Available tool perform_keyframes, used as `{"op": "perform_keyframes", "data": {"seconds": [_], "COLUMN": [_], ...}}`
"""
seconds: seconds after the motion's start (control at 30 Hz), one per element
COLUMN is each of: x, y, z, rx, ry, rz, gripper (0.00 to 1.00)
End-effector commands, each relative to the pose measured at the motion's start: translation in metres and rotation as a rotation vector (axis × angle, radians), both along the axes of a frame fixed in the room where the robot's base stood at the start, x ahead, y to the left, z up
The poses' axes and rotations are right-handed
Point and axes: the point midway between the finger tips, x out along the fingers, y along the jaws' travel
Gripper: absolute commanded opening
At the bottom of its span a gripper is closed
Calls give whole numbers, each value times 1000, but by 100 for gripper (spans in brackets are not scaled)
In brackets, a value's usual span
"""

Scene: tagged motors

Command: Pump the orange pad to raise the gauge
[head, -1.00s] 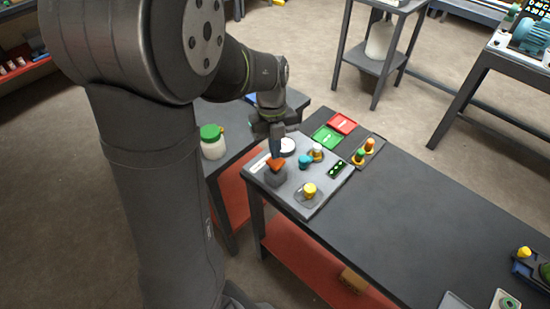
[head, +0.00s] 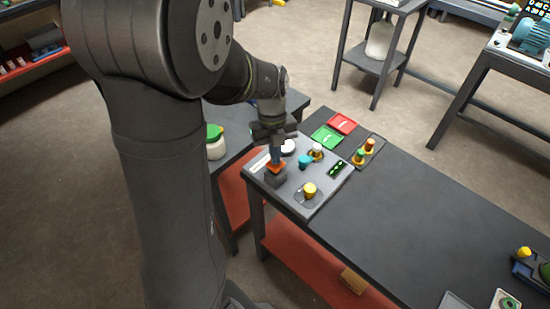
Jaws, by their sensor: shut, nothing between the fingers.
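The orange pad (head: 271,168) sits on a dark block near the left corner of a grey panel (head: 320,192) on the table. My gripper (head: 276,162) points down over the pad with its fingers shut and nothing held. The fingertips are at the pad and hide part of it; I cannot tell whether they press on it. A white round dial (head: 289,147), which looks like the gauge, lies just behind and to the right of the gripper. It is partly hidden, and its reading is too small to tell.
The panel also carries a teal knob (head: 305,161), a white-topped knob (head: 317,151), a yellow knob (head: 309,188) and a dark display with green marks (head: 337,169). Green (head: 327,138) and red (head: 342,124) trays lie behind. A green-lidded jar (head: 215,143) stands left. The table's middle is clear.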

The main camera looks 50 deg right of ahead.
Motion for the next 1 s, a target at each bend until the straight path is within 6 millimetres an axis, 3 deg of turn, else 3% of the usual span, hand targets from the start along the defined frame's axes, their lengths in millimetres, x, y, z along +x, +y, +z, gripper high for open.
{"op": "perform_keyframes", "data": {"seconds": [0.2,0.47,1.0], "x": [0,0,0], "y": [1,0,0], "z": [-12,-9,23], "rx": [3,2,1], "ry": [2,1,-1], "rz": [0,0,1], "gripper": [0,0,0]}}
